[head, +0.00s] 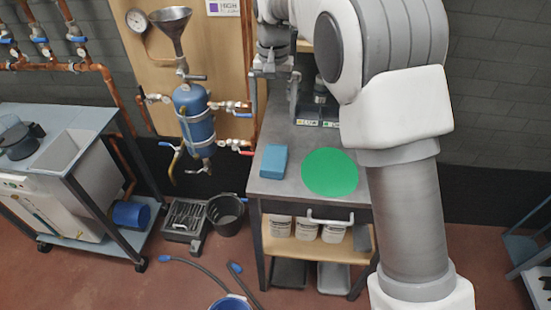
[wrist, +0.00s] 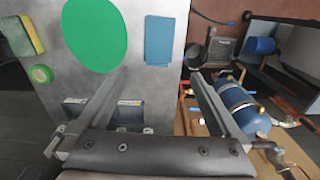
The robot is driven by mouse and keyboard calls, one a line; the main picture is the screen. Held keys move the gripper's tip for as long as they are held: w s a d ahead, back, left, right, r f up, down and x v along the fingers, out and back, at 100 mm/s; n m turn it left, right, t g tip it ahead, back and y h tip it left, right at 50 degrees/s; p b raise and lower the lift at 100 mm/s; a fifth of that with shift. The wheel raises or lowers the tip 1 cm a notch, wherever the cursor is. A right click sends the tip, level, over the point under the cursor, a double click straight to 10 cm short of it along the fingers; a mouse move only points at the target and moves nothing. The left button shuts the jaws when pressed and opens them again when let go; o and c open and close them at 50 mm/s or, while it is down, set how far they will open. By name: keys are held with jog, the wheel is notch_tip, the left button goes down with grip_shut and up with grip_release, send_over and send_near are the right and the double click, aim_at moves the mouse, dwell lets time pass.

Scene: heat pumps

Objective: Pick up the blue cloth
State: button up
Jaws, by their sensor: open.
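The blue cloth (head: 273,161) lies folded on the grey top of the workbench (head: 262,187), near its left edge in the head view. In the wrist view the cloth (wrist: 158,40) shows whole as a blue rectangle, beyond my fingertips and roughly between their lines. My gripper (head: 281,82) is open and empty, above the back part of the workbench and apart from the cloth. In the wrist view both fingers of my gripper (wrist: 158,78) are spread wide. My arm hides the right part of the workbench in the head view.
A flat green disc (head: 330,173) lies right of the cloth. A sponge (wrist: 32,34) and a green roll (wrist: 41,74) lie farther along the workbench. A blue tank with pipes (head: 195,115) and a funnel (head: 171,25) stand left of the workbench. A black bucket (head: 226,214) is on the floor.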

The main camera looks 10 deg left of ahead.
jog(key=b, duration=0.1)
send_over(275, 157)
jog(key=f, duration=1.2)
jog(key=shift+w+a, duration=0.25)
jog(key=shift+w, duration=0.1)
jog(key=shift+s+d+f+b, duration=0.15)
jog(key=shift+f+b, duration=0.1)
jog(key=shift+f, duration=1.1)
jog(key=shift+s+d+f+b, duration=0.15)
jog(key=shift+f+b, duration=0.1)
jog(key=shift+f, duration=1.1)
jog(key=shift+a, duration=0.1)
jog(key=c, duration=1.1)
